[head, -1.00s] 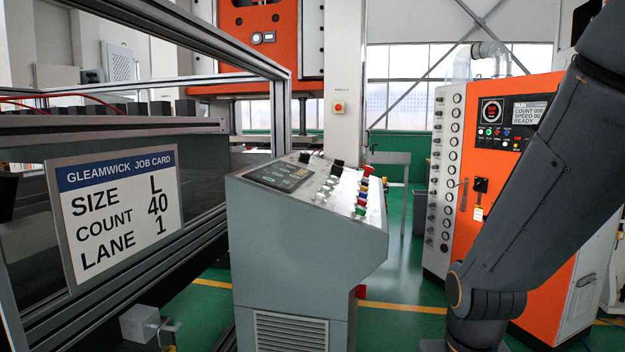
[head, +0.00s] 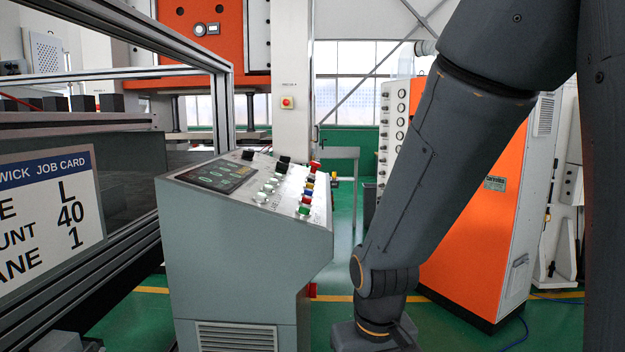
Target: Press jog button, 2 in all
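A grey control console (head: 245,265) stands in the middle left of the head view. Its sloped top carries a dark display (head: 217,176), a group of pale green-white buttons (head: 267,188), black knobs at the back and a row of coloured buttons (head: 306,196) along the right edge. A red knob sits at the far right corner. Labels are too small to read, so I cannot tell which button is the jog button. My arm comes down on the right, apart from the console in the picture. My gripper is out of view below the bottom edge.
A job card (head: 48,215) hangs on the metal frame at left; its visible text includes 40 and 1. An orange cabinet (head: 470,230) stands behind my arm. Green floor with a yellow line is open between console and cabinet.

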